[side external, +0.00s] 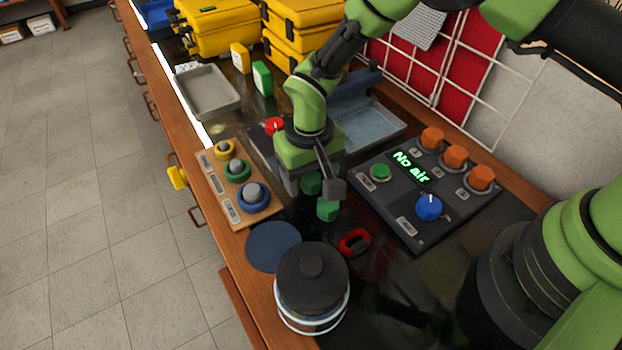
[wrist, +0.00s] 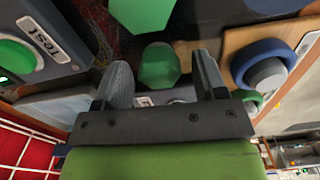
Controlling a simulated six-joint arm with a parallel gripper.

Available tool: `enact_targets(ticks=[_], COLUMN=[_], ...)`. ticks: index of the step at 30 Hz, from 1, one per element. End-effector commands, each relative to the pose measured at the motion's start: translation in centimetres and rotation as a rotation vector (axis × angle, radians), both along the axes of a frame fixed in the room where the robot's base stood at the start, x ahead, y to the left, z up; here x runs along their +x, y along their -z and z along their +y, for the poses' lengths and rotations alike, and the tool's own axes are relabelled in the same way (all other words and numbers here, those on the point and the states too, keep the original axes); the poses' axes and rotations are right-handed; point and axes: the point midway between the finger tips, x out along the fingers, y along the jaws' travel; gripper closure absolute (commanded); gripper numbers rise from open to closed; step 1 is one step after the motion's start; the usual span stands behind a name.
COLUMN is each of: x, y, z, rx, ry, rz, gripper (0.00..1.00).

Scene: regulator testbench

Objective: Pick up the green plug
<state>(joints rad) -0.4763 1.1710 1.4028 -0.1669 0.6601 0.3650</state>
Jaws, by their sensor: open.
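Two green blocky pieces lie close together on the dark bench in the side view: one (side external: 311,183) beneath my gripper, and one (side external: 327,209) nearer the camera. I cannot tell for sure which is the green plug. In the wrist view, a faceted green piece (wrist: 160,65) shows in the gap between the fingers, and another green piece (wrist: 140,14) is at the top edge. My gripper (side external: 323,178) is open, pointing down over the bench, and nothing appears clamped. One finger partly hides the green pieces in the side view.
A wooden board (side external: 212,178) with ringed posts stands left of my gripper. A control panel (side external: 410,228) reading "No air" is right. A red ring (side external: 354,241), blue disc (side external: 273,246) and dark-lidded jar (side external: 312,285) lie nearer. A grey tray (side external: 207,92) and yellow cases (side external: 215,35) stand behind.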

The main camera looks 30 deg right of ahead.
Motion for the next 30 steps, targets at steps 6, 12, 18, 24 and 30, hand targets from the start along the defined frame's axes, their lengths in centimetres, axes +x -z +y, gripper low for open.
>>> enact_targets(ticks=[6,12,18,24,30], x=[0.0,0.0,0.0,0.1,0.2], y=[0.2,0.2,0.2,-0.3,-3.8], z=[0.0,0.0,0.0,0.0,0.1], rx=[0.001,0.001,0.001,0.001,0.003], ry=[0.0,0.0,0.0,0.0,0.0], rz=[-0.002,-0.001,-0.001,-0.002,-0.006], gripper=[0.35,0.72,0.88,0.88,0.88])
